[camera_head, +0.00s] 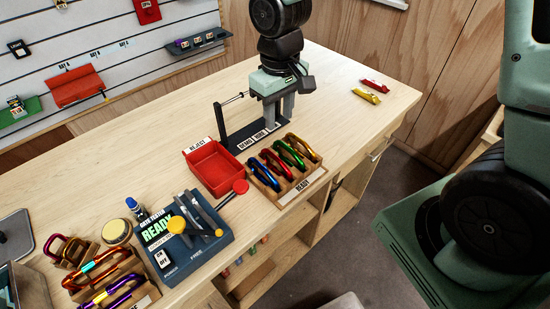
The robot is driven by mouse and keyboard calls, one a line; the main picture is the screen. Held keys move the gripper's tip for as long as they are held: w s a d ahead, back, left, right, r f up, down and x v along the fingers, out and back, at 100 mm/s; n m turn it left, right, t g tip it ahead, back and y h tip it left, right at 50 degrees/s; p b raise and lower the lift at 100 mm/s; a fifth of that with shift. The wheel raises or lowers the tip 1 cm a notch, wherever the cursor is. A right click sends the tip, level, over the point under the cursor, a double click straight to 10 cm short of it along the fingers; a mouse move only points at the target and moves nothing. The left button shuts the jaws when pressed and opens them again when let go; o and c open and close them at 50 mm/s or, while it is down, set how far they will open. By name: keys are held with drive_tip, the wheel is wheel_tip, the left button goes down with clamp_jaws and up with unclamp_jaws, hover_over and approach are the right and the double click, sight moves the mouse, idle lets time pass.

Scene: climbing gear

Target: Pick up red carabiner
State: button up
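A red carabiner (277,163) stands in a wooden rack labelled READY (301,187), between a blue carabiner (262,174) and a green one (289,154). A gold-orange carabiner (302,146) is at the rack's right end. My gripper (279,110) points down behind the rack, over or beside a black labelled stand (247,138). Its two grey fingers look apart with nothing visible between them. It is clear of the red carabiner. The fingertips' exact height above the table cannot be told.
A red REJECT tray (213,168) sits left of the rack. A blue tester box (186,243) and other carabiners in a rack (106,278) are at front left. Small red (375,84) and yellow (366,95) pieces lie at the far right. The table's back left is clear.

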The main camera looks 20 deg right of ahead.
drive_tip(key=p, duration=0.2)
approach(275, 156)
drive_tip(key=f, duration=0.5)
drive_tip(key=shift+s+d, duration=0.3)
drive_tip(key=shift+w+a+f+p, duration=0.15)
drive_tip(key=shift+f+p, duration=0.4)
drive_tip(key=shift+f, duration=0.75)
drive_tip(key=shift+w+a+f+p, duration=0.15)
drive_tip(key=shift+f+p, duration=0.35)
drive_tip(key=shift+f, duration=0.8)
clamp_jaws()
